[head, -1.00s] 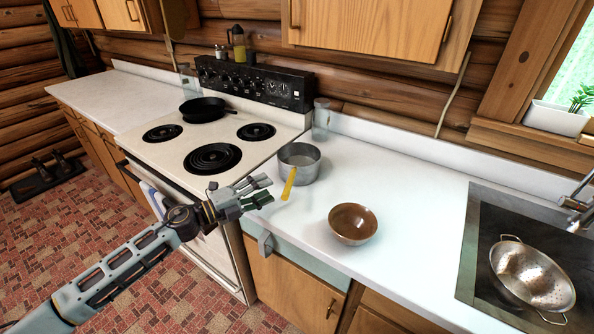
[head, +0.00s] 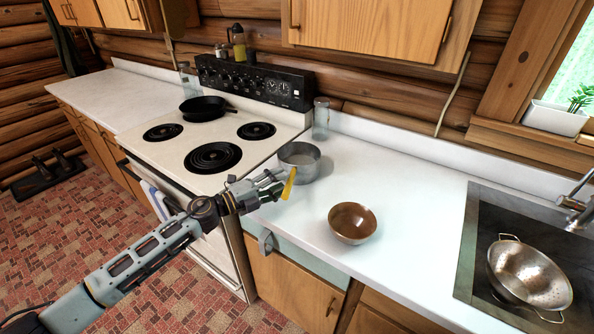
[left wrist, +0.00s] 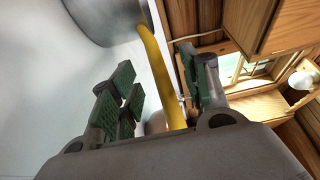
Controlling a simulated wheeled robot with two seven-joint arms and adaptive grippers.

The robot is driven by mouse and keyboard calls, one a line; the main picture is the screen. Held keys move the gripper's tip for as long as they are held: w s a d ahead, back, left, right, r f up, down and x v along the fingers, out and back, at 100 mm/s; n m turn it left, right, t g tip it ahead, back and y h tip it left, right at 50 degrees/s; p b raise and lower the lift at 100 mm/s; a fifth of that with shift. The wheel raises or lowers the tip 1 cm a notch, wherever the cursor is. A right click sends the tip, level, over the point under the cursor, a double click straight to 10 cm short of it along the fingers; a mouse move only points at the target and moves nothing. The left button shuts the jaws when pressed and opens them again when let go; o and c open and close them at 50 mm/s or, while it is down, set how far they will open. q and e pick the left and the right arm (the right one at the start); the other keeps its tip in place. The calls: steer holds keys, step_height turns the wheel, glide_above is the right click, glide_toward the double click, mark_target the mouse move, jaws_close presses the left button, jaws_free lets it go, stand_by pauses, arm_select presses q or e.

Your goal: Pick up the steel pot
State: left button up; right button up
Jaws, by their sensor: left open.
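The steel pot (head: 303,163) stands on the white counter just right of the stove. Its yellow handle (head: 289,184) points toward the counter's front edge. My left gripper (head: 276,183) is at the handle, in front of the pot. In the left wrist view, the open fingers (left wrist: 155,95) stand on either side of the yellow handle (left wrist: 158,70), with the handle nearer the right finger. Part of the pot's grey body (left wrist: 100,20) shows at the top there. Whether a finger touches the handle cannot be told. My right gripper is out of view.
A brown bowl (head: 352,223) sits on the counter to the right of the pot. A glass (head: 321,119) stands behind the pot. The stove (head: 180,150) holds a black skillet (head: 203,108). A steel colander (head: 529,273) is in the sink at the right.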

mark_target(292, 176)
arm_select(q)
steer(key=shift+d, duration=0.1)
steer(key=shift+x, duration=1.45)
steer(key=shift+w+d+f, duration=0.25)
steer(key=shift+w+d, duration=0.5)
steer(key=shift+w, duration=0.05)
jaws_close()
steer(key=shift+r, duration=0.1)
